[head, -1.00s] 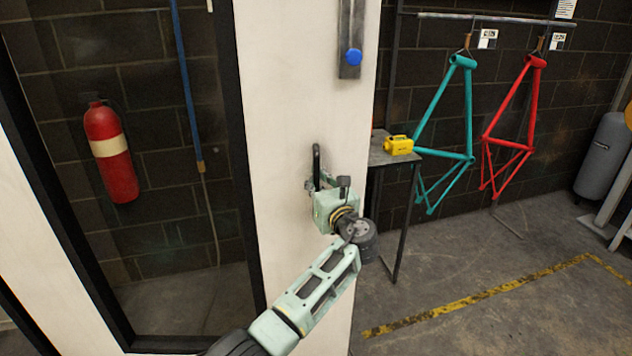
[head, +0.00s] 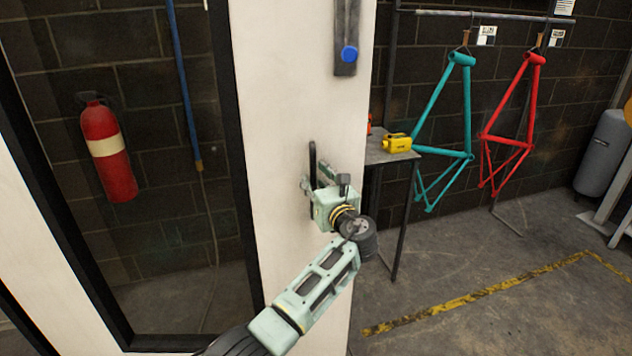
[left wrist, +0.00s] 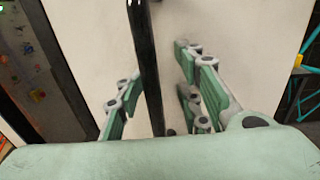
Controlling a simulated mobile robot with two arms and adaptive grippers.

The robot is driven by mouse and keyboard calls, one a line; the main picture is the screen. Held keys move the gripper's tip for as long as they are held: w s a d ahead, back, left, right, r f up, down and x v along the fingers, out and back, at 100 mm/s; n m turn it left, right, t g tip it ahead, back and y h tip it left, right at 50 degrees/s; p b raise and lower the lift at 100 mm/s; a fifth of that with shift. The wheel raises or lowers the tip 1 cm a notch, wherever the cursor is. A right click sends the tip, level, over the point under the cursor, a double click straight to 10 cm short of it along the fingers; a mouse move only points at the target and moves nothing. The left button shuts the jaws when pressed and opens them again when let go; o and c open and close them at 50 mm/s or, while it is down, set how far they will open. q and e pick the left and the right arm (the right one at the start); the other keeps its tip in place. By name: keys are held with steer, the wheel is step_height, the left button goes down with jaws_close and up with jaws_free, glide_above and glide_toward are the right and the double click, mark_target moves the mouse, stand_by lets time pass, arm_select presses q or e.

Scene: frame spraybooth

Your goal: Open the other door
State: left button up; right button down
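A white door panel (head: 290,90) with a dark-framed window fills the middle of the head view. A black vertical bar handle (head: 313,160) stands on it near its right edge. My left gripper (head: 316,182), pale green, is at the lower part of this handle. My right gripper is in neither view.
A dark strip with a blue knob (head: 349,54) is above the handle. Right of the panel stand a small table (head: 405,165) with a yellow object (head: 397,142), and hanging teal (head: 467,110) and red (head: 520,100) frames. A red extinguisher (head: 108,155) shows through the window.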

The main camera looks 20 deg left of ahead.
arm_select(q)
steer(key=shift+a, duration=0.15)
steer(key=v, duration=1.2)
steer(key=s+a+f+n+g+h+b, duration=0.1)
steer(key=s+f+n+g+h, duration=0.15)
steer(key=f, duration=1.55)
steer(key=s+f+n+g+h, duration=0.2)
steer(key=s+f+h, duration=0.2)
steer(key=f, duration=1.4)
steer(key=s+a+f+n+g+h+b, duration=0.15)
steer(key=s+f+n+g, duration=0.35)
steer(key=s+f, duration=1.3)
steer(key=s+a+f+n+g+h, duration=0.1)
steer(key=s+f+n, duration=0.4)
steer(key=s, duration=0.7)
steer(key=s+a+f+n+g+h, duration=0.1)
steer(key=s+f+n, duration=0.5)
steer(key=s, duration=0.6)
steer(key=s+a+f+n+g+h+b, duration=0.1)
steer(key=s+a+f+n, duration=0.2)
steer(key=s, duration=0.9)
step_height(320, 180, down, 5)
steer(key=shift+a+r+n+g, duration=0.25)
steer(key=shift+a+n+g, duration=0.1)
steer(key=shift+n, duration=0.9)
